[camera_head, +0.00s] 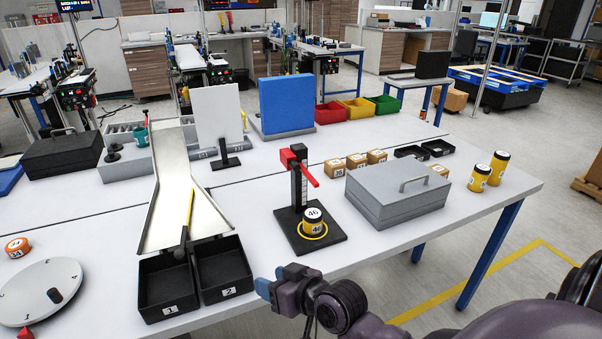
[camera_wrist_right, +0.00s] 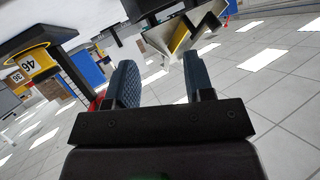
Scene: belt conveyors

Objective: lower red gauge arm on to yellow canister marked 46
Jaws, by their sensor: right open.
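The black gauge stand (camera_head: 300,190) has a red block at its top and a red gauge arm (camera_head: 311,176). The arm sticks out forward and to the right, above the yellow canister marked 46 (camera_head: 313,223), with a gap between them. The canister stands upright on the stand's black base, inside a yellow ring. In the right wrist view the canister (camera_wrist_right: 35,64) shows at the left, turned over. My right gripper (camera_head: 269,286) is at the table's front edge, below and left of the canister, apart from it. Its blue fingers (camera_wrist_right: 160,85) are open and empty. My left gripper is out of view.
A grey lidded case (camera_head: 398,198) stands right of the gauge stand, with small brown boxes behind it. Two black bins marked 1 and 2 (camera_head: 222,268) and a metal chute (camera_head: 166,200) are to the left. Two more yellow canisters (camera_head: 498,167) stand at the right.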

